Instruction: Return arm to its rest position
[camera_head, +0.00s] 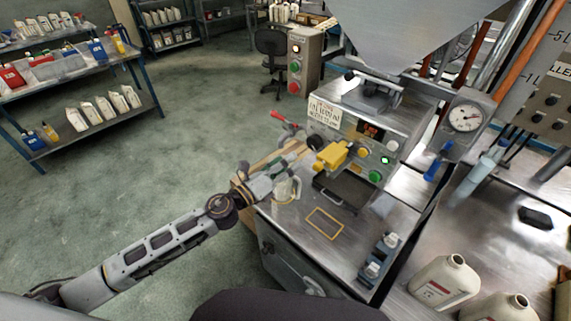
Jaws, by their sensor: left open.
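My left arm comes in from the left, and my left gripper (301,155) is at the left edge of the filling machine. It is open, and its fingertips are small in the picture. The filling machine (400,215) has a steel top, a large grey hopper above and a front panel with lit green buttons. A yellow block-shaped part (332,155) sticks out from the panel just right of the gripper; I cannot tell if they touch. A pale, see-through item (287,190) is just below the gripper. My right gripper is out of view.
A yellow outlined rectangle (325,223) marks a bare spot on the machine top. White bottles (445,282) stand at the lower right. A pressure gauge (465,117) is at the right. A shelf cart with bottles (75,75) stands far left. The green floor between is clear.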

